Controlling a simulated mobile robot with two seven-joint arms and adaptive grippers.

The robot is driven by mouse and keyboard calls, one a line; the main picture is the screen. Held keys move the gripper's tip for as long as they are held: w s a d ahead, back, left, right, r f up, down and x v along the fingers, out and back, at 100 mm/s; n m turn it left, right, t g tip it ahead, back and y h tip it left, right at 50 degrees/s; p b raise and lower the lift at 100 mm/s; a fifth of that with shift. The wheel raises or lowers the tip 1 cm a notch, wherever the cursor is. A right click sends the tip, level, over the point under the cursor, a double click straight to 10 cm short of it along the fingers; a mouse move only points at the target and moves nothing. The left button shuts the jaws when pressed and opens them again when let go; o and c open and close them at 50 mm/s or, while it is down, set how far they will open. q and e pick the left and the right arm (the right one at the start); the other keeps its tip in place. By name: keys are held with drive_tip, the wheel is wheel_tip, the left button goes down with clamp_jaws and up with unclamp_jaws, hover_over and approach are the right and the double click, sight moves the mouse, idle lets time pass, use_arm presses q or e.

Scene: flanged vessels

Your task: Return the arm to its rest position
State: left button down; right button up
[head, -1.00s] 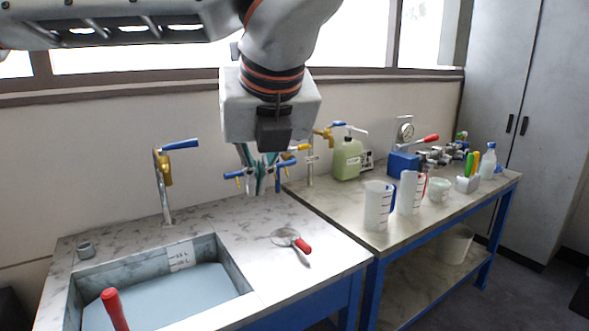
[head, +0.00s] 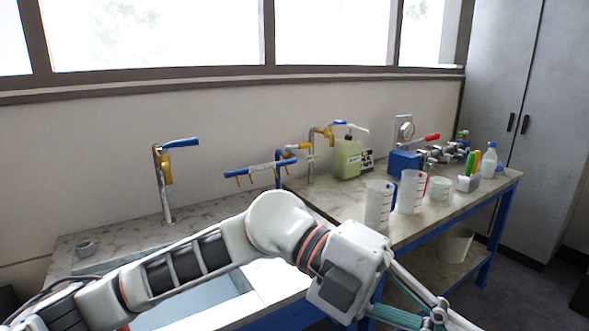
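My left arm (head: 285,225) comes in from the lower left and crosses low in front of the sink counter. Its wrist is at the lower centre. My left gripper (head: 436,312) points down to the right, in front of the blue-framed bench. Its teal and grey finger links show, but the fingertips are cut off by the bottom edge, so its opening is unclear. I see nothing held in it. My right arm and gripper are not in view.
The sink counter (head: 125,236) is partly hidden behind my arm. Gold taps with blue handles (head: 163,165) stand along the wall.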

use_arm(q)
drive_tip(key=w+a+r+n+t+h, duration=0.2)
drive_tip(key=w+a+n+t+h, duration=0.3)
drive_tip(key=w+n+t+h, duration=0.6)
drive_tip(key=w+a+f+n+t+y, duration=0.5)
drive_tip(key=w+a+f+n+t, duration=0.1)
drive_tip(key=f+n+t, duration=0.3)
drive_tip(key=w+a+f+n+t+y, duration=0.5)
drive_tip(key=a+f+n+t, duration=0.15)
drive_tip(key=f+n, duration=0.35)
drive_tip(key=s+a+f+n+g+y, duration=0.1)
drive_tip(key=s+a+f+n+y, duration=0.2)
drive_tip(key=f, duration=0.4)
drive_tip(key=a+f+y, duration=0.2)
drive_tip(key=a+f, duration=0.2)
drive_tip(key=f, duration=0.3)
drive_tip(key=s+a+f+n+g+y, duration=0.1)
drive_tip(key=s+a+f+n+y, duration=0.1)
drive_tip(key=a+f+y, duration=0.3)
drive_tip(key=s+a+f+g, duration=0.2)
drive_tip(key=s+a+f, duration=0.2)
drive_tip(key=s+f, duration=0.2)
drive_tip(key=s+a+f+n+g+y, duration=0.1)
drive_tip(key=s+a+f+g, duration=0.2)
drive_tip(key=s+f, duration=0.4)
wheel_tip(320, 180, down, 4)
drive_tip(key=shift+s+a+r, duration=0.15)
drive_tip(key=shift+s+a, duration=0.05)
drive_tip(key=shift+a, duration=0.35)
